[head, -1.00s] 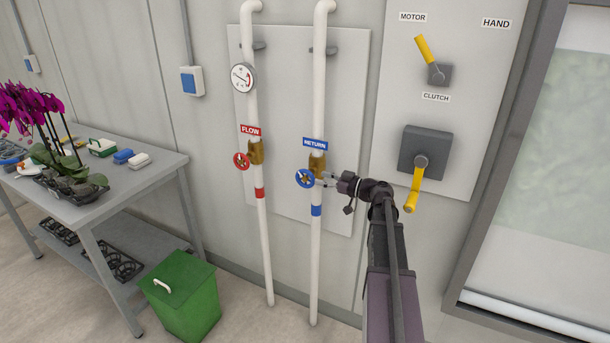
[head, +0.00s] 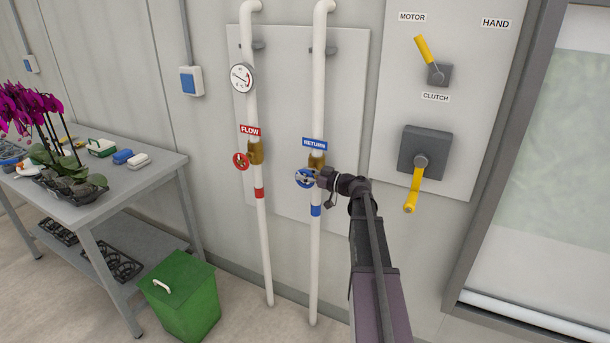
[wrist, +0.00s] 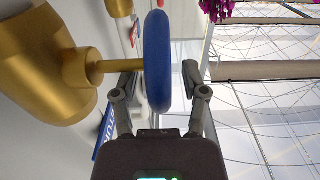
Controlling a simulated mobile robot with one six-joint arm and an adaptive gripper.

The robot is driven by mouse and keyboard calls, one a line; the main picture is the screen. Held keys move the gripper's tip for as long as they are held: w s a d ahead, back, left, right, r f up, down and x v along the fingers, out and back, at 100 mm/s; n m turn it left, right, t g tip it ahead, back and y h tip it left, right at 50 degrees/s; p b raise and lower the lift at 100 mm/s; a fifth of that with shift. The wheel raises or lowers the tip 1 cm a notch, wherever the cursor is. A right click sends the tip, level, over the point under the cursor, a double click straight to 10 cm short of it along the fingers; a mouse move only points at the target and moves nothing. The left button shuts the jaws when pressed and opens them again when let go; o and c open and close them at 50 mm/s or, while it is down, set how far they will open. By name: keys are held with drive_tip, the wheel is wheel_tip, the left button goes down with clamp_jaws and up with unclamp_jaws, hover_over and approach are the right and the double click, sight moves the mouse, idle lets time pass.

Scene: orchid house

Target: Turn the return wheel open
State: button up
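The blue return wheel (head: 304,179) sits on a brass valve (head: 317,160) on the right white pipe, under the blue RETURN label (head: 314,144). My gripper (head: 311,178) is at the wheel from the right, partly covering it. In the wrist view the wheel (wrist: 157,62) shows edge-on between the two fingers of my gripper (wrist: 165,82). One finger is on the valve-stem side, the other on the outer side, with a visible gap to the outer finger. The fingers are open around the rim. The brass stem (wrist: 100,68) runs from the valve body to the wheel.
The red flow wheel (head: 241,161) is on the left pipe, with a gauge (head: 242,77) above. A grey box with a yellow crank (head: 415,188) is to the right. A green bin (head: 180,297) and a bench (head: 150,172) with orchids stand at left.

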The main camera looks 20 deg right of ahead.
clamp_jaws()
